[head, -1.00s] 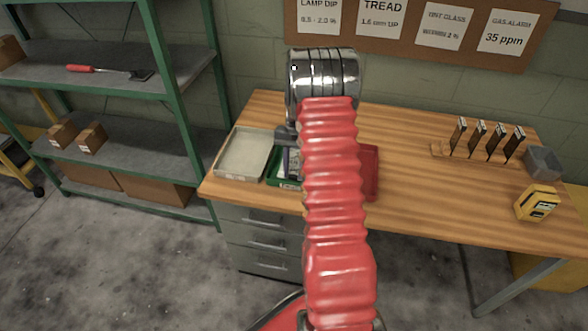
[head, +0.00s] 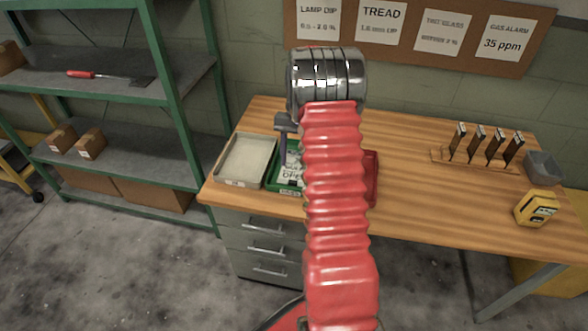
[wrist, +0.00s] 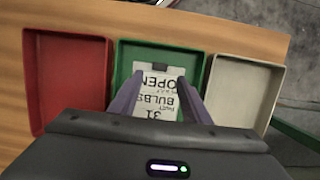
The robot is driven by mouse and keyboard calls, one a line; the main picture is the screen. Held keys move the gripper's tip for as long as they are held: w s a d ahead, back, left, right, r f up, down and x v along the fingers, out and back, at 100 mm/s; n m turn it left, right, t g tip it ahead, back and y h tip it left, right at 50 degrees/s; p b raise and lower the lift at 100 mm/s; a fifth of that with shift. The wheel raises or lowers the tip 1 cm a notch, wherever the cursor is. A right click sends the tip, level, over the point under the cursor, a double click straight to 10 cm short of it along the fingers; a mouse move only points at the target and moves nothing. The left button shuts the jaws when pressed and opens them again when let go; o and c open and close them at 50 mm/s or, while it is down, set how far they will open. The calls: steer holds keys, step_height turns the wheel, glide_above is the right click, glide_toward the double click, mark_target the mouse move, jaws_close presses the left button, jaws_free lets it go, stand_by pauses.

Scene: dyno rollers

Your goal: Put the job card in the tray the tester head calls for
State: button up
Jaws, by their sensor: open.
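The job card (wrist: 156,103), white with printed words including "OPEN" and "BULBS", lies in the green tray (wrist: 195,62) in the wrist view. It also shows partly in the head view (head: 291,172), left of my arm. The red tray (wrist: 72,85) is left of the green one and the pale grey tray (wrist: 245,88) right of it in the wrist view; both look empty. My gripper (wrist: 159,79) is open above the green tray, its purple fingers on either side of the card in the picture. No tester head can be made out for certain.
A yellow handheld device (head: 537,207), a grey bin (head: 544,167) and a wooden rack (head: 478,163) of several upright cards stand at the bench's right. Green shelving (head: 175,100) stands left. The bench middle-right is clear. Notices hang on a board (head: 409,37).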

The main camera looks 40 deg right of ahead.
steer(key=v, duration=0.5)
steer(key=shift+r, duration=0.25)
steer(key=s+a+r+n+t+h, duration=0.1)
steer(key=s+a+r+n, duration=0.1)
steer(key=a+r, duration=0.65)
steer(key=s+a+r+n+t+h, duration=0.1)
steer(key=s+a+r+n+t, duration=0.15)
steer(key=a+r, duration=0.6)
steer(key=s+a+n+t, duration=0.4)
steer(key=s+a+n, duration=0.2)
steer(key=s+a, duration=1)
steer(key=shift+s+a, duration=0.35)
steer(key=shift+s, duration=0.6)
